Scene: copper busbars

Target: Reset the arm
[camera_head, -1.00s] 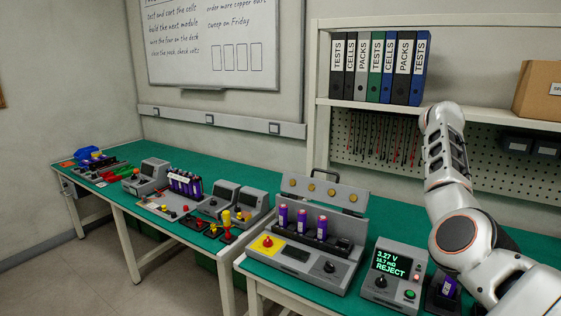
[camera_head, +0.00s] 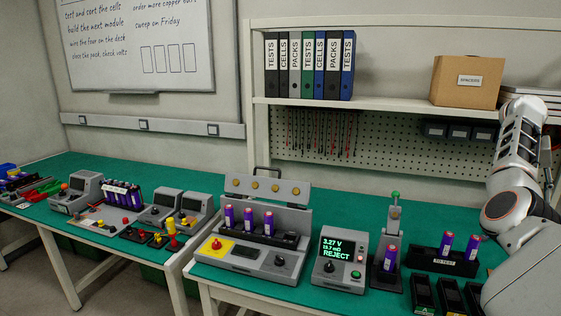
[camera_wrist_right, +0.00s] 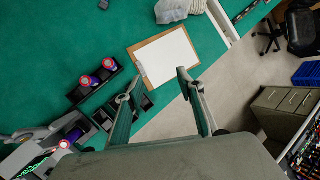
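My right arm (camera_head: 520,200) rises at the right edge of the head view, over the right part of the green bench. Its gripper lies outside that view. In the right wrist view my right gripper (camera_wrist_right: 158,78) is open, with its two fingers well apart and nothing between them. It is above the bench edge, near a clipboard (camera_wrist_right: 166,57) with white paper. My left arm and gripper are in neither view.
The bench holds a grey tester (camera_head: 340,258) reading REJECT, a cell stand (camera_head: 388,265), a "TO TEST" rack (camera_head: 443,262) with two purple cells, and a fixture (camera_head: 250,255) with three cells. Shelves with binders (camera_head: 308,65) stand behind. Green bench around the clipboard is largely clear.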

